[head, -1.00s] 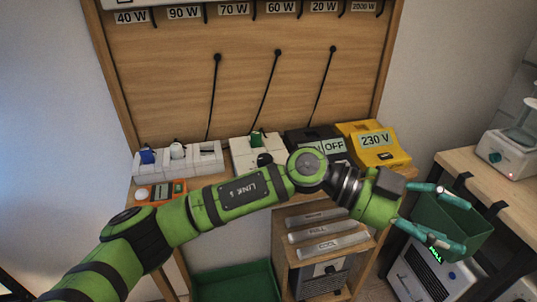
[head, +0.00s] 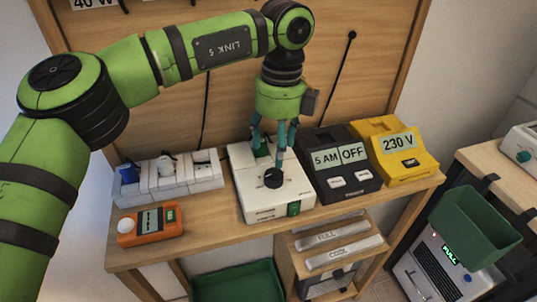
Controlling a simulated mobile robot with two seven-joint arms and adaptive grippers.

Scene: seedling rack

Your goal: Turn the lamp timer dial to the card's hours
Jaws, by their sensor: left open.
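A white box (head: 262,210) with a round black dial (head: 273,178) on its top stands on the wooden shelf. The small marks around the dial are too small to read. My left gripper (head: 269,153) points down over this box with its teal fingers open, just behind the dial in the picture. I cannot tell whether a fingertip touches anything. A black box (head: 345,185) to the right reads "5 AM" and "OFF". My right gripper is not in view.
A white socket strip (head: 185,178) and an orange meter (head: 150,225) stand left of the white box. A yellow box (head: 405,165) reading "230 V" stands at the right. Green bins (head: 475,225) are right and below. A cable hangs on the back board.

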